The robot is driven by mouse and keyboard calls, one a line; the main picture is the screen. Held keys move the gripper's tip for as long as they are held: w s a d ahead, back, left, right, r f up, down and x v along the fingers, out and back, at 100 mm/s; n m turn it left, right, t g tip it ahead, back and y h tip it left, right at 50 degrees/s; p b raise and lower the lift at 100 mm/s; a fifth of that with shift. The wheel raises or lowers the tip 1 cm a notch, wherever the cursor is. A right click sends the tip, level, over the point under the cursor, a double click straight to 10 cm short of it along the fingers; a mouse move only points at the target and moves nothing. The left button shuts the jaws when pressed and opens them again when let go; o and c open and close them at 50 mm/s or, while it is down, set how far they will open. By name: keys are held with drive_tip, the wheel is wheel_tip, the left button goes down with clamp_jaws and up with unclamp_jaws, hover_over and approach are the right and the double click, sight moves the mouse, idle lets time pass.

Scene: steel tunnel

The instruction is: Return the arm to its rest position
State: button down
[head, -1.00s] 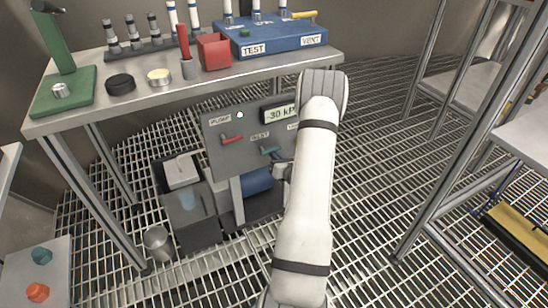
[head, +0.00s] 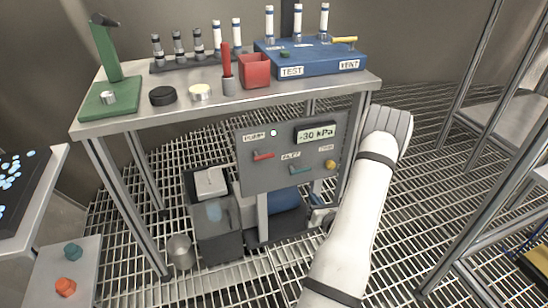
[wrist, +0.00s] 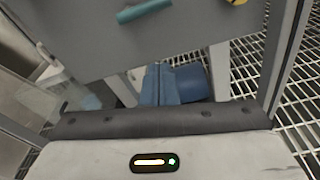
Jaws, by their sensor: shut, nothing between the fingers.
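My white arm (head: 352,225) rises from the bottom edge in the head view, bent at a grey joint to the right of the bench. My gripper (head: 317,200) shows small at the arm's left side, just below the lower right of the grey control panel (head: 262,178). In the wrist view its two blue fingers (wrist: 158,84) stand side by side, shut, with nothing seen between them. They are below the panel's teal lever (wrist: 143,11) and apart from it. A blue cylinder (wrist: 190,82) shows behind them.
The steel bench (head: 215,103) stands left of my arm. The panel has a red lever (head: 263,156), a yellow knob (head: 330,165) and a display (head: 316,132) reading -30 kPa. A metal cup (head: 180,252) stands on the grating. A steel rack (head: 470,175) is at right.

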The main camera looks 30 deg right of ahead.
drive_tip(key=w+a+r+n+y+p, duration=0.3)
drive_tip(key=a+r+n+y, duration=0.15)
drive_tip(key=a+r, duration=0.3)
drive_tip(key=w+a+r+n+y+p, duration=0.35)
drive_tip(key=a+r+y, duration=0.2)
drive_tip(key=r, duration=0.35)
drive_tip(key=s+a+r+n+g+y+p, duration=0.35)
drive_tip(key=a+r+n+g, duration=0.2)
drive_tip(key=a+r, duration=0.3)
drive_tip(key=s+a+r+n+g+y+p, duration=0.2)
drive_tip(key=a+r+n+g+p, duration=0.25)
drive_tip(key=a+r+n, duration=0.35)
drive_tip(key=s+a+r+n+g+h+p, duration=0.5)
drive_tip(key=s+a+r+n+g+p, duration=0.15)
drive_tip(key=s+r+n+p, duration=0.45)
drive_tip(key=s+d+r+n+t+h+p, duration=0.1)
drive_tip(key=s+r+n+h+p, duration=0.1)
drive_tip(key=r, duration=0.6)
drive_tip(key=s+d+r+n+t+h+p, duration=0.1)
drive_tip(key=s+r+n+t+h+p, duration=0.1)
drive_tip(key=r+n+h+p, duration=0.3)
wheel_tip(320, 180, up, 3)
drive_tip(key=shift+d+f+n, duration=0.15)
drive_tip(key=shift+n, duration=0.6)
